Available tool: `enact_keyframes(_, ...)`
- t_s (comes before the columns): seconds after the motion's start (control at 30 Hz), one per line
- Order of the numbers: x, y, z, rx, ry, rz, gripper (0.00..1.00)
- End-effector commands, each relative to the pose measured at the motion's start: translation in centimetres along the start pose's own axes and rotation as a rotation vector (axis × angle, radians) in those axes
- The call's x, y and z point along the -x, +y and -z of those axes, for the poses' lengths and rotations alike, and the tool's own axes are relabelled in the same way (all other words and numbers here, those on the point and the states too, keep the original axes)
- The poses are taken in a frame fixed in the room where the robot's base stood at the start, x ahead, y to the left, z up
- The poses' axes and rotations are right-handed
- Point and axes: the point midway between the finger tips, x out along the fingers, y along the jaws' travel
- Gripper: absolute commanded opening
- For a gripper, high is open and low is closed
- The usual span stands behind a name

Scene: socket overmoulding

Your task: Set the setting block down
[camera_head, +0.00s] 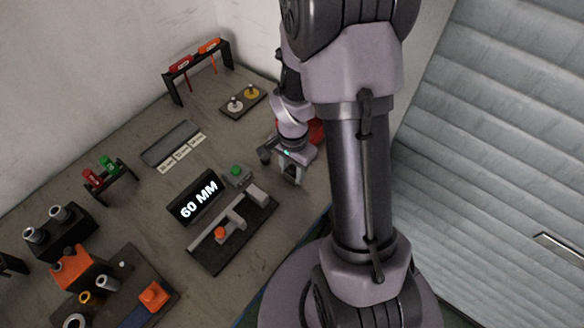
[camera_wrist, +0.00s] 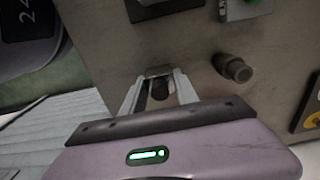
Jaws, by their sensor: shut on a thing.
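My gripper (camera_head: 289,172) is low over the right side of the bench in the head view, right of the display. In the wrist view my gripper (camera_wrist: 159,84) has its two pale fingers shut on a small grey and dark piece, the setting block (camera_wrist: 160,89). Most of the block is hidden by the fingers and the gripper body. I cannot tell whether it touches the bench top. The display (camera_head: 197,197) reads 60 MM. A dark gauge fixture (camera_head: 206,253) with an orange knob and grey blocks lies in front of it.
A labelled tray (camera_head: 172,143), a board with two knobs (camera_head: 243,99) and a red-orange tool rack (camera_head: 174,83) stand further back. A short grey cylinder (camera_wrist: 233,69) stands right of my fingers in the wrist view. The bench edge (camera_head: 311,223) is close by.

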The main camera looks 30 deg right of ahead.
Motion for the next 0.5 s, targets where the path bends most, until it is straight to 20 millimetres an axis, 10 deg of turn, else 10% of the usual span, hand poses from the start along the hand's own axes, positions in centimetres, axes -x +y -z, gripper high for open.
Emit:
enact_keyframes(0.17, -0.45, 0.0, 0.0, 0.0, 0.0, 0.0, 0.0)
enact_keyframes(0.2, -0.32, 0.02, -0.01, 0.0, 0.0, -0.001, 0.44)
enact_keyframes(0.27, -0.28, 0.02, -0.01, 0.0, 0.0, -0.001, 0.56)
enact_keyframes(0.5, -0.27, 0.02, -0.01, 0.0, 0.0, -0.001, 0.58)
